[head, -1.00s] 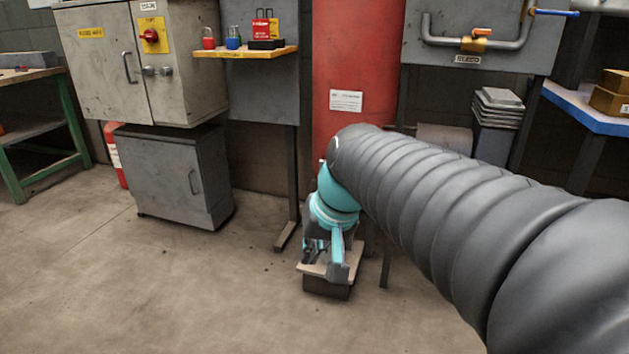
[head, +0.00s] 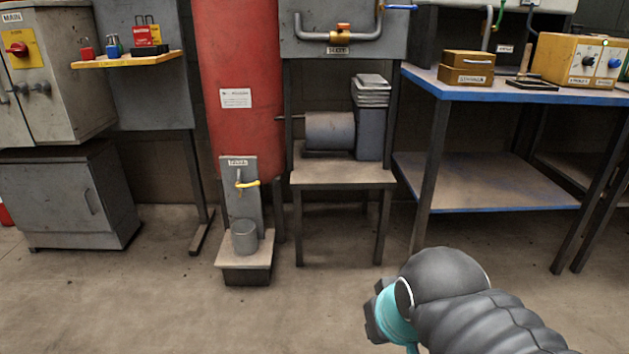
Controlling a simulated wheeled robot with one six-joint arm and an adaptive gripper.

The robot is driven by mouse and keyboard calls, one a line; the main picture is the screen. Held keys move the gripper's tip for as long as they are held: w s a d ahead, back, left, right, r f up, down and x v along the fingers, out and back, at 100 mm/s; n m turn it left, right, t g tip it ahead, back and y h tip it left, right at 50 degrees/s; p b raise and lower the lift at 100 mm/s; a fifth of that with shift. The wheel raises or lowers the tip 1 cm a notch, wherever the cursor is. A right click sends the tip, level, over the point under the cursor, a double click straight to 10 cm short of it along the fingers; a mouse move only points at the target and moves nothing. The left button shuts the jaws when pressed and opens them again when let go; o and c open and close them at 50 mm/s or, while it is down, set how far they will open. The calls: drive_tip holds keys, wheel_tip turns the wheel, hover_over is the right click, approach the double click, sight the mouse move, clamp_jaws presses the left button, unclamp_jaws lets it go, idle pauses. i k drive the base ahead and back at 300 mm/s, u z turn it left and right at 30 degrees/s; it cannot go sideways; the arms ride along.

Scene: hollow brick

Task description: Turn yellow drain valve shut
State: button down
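The yellow drain valve handle (head: 247,184) sits on a small upright grey panel (head: 242,212) with a label, at the foot of a tall red tank (head: 240,55). The handle points to the right and looks roughly level. A grey metal cup (head: 245,237) stands below it on a low wooden stand (head: 248,262). My gripper (head: 374,316) is at the lower right of the head view, apart from the valve and to its right. Only its dark and teal edge shows past my arm, so its fingers cannot be made out.
A small table (head: 343,175) with a grey cylinder stands right of the tank. Further right is a blue-edged bench (head: 500,93) with boxes. A grey cabinet (head: 68,195) stands at left. The floor (head: 180,310) in front of the stand is clear.

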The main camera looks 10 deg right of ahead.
sight(248, 185)
drive_tip(key=z, duration=0.55)
drive_tip(key=i, duration=1.15)
drive_tip(key=u, duration=0.9)
drive_tip(key=i, duration=0.5)
drive_tip(key=u, duration=0.55)
